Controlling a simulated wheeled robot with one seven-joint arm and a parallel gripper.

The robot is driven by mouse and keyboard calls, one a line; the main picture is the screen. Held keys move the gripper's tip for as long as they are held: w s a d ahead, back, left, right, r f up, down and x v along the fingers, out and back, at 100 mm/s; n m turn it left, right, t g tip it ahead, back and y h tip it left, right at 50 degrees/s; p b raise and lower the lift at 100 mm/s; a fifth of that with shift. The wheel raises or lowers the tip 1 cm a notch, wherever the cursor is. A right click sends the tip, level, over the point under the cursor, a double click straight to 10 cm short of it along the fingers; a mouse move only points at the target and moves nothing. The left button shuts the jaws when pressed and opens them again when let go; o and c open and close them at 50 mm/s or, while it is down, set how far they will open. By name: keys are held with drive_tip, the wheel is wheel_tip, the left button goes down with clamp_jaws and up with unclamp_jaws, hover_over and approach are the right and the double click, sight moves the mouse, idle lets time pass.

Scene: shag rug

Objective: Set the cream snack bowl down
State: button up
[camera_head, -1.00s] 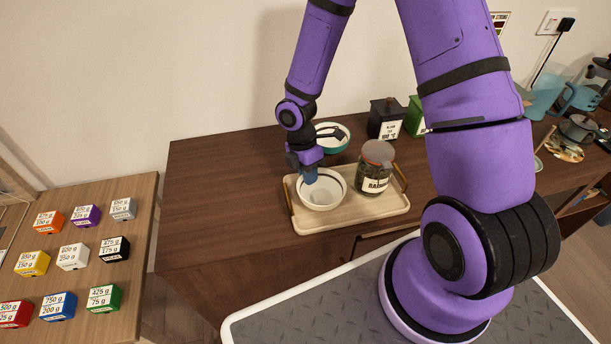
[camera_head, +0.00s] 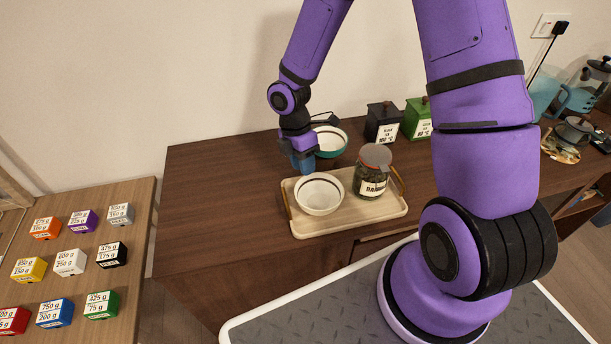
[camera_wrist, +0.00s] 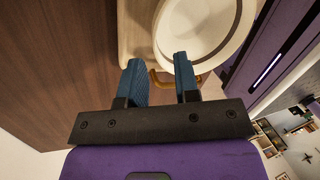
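The cream snack bowl (camera_head: 319,195), with a dark band inside its rim, sits upright on the left part of a light wooden tray (camera_head: 350,223). My gripper (camera_head: 303,167) is just behind and above the bowl's back-left rim. In the wrist view my gripper (camera_wrist: 160,75) has its two blue fingers apart with nothing between them.
A labelled glass jar (camera_head: 372,172) stands on the tray right of the bowl. A teal-and-white bowl (camera_head: 330,140) is behind the tray, partly hidden by my gripper. Black (camera_head: 383,123) and green (camera_head: 418,119) canisters stand further back. The cabinet top left of the tray is clear.

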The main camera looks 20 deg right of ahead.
wheel_tip(320, 180, up, 17)
drive_tip(key=d+m+t+h, duration=0.1)
drive_tip(key=d+m+t, duration=0.15)
drive_tip(key=m, duration=0.25)
drive_tip(key=s+d+r+m+t, duration=0.2)
drive_tip(key=s+r+m+t, duration=0.1)
drive_tip(key=s+r+m, duration=0.4)
drive_tip(key=s+d+r+m+t+y, duration=0.1)
drive_tip(key=s+d+r+m+t, duration=0.1)
drive_tip(key=s+r+m, duration=0.6)
drive_tip(key=s+r+t, duration=0.1)
drive_tip(key=s+r, duration=0.2)
drive_tip(key=s, duration=0.1)
drive_tip(key=shift+r+y, duration=0.3)
drive_tip(key=shift+r, duration=0.05)
